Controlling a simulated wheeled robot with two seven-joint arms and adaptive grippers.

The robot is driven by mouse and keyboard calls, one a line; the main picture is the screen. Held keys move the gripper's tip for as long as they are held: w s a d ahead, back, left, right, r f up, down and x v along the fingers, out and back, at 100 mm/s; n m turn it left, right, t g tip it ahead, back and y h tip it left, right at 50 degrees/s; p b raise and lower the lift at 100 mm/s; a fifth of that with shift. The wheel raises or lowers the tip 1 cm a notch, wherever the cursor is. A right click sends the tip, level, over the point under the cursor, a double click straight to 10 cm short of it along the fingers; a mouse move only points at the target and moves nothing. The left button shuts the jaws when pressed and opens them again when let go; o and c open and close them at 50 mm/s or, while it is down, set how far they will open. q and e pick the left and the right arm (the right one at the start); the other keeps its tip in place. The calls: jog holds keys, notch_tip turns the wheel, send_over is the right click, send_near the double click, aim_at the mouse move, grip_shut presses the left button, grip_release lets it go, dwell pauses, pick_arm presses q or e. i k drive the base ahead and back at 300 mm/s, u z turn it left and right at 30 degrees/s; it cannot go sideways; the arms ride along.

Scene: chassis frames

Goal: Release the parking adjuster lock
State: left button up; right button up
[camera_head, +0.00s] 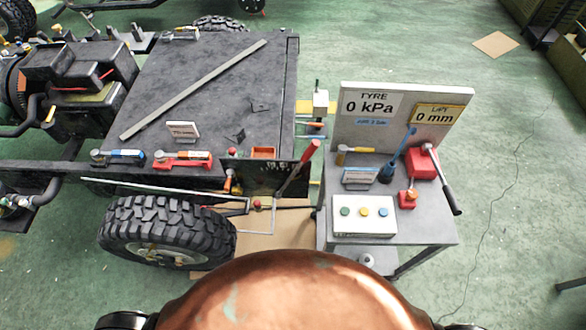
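I cannot tell for sure which part is the parking adjuster lock, as the small labels are unreadable. A red-handled lever (299,165) stands tilted at the chassis's right side, by a dark panel (258,178). A small orange-handled part (228,181) sits at the left of that panel. Two clamp-like parts lie on the chassis's front edge, one blue (122,156) and one red (183,160). Neither gripper shows. Only dark parts of my arms show at the bottom corners, beside my copper-coloured body.
A large tyre (168,232) stands at the chassis's front. A grey bench (436,227) at the right holds a button box (364,216), a red jack-like tool (421,163) and a board (447,101) reading 0 kPa and 0 mm. The green floor at the right is mostly clear.

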aim_at(230, 172)
jog(key=z, duration=0.4)
jog(key=k, duration=0.9)
jog(key=z, duration=0.5)
jog(key=k, duration=0.45)
jog(key=u, duration=0.45)
jog(key=i, duration=0.65)
jog(key=u, duration=1)
jog(key=i, duration=0.6)
jog(key=u, duration=0.05)
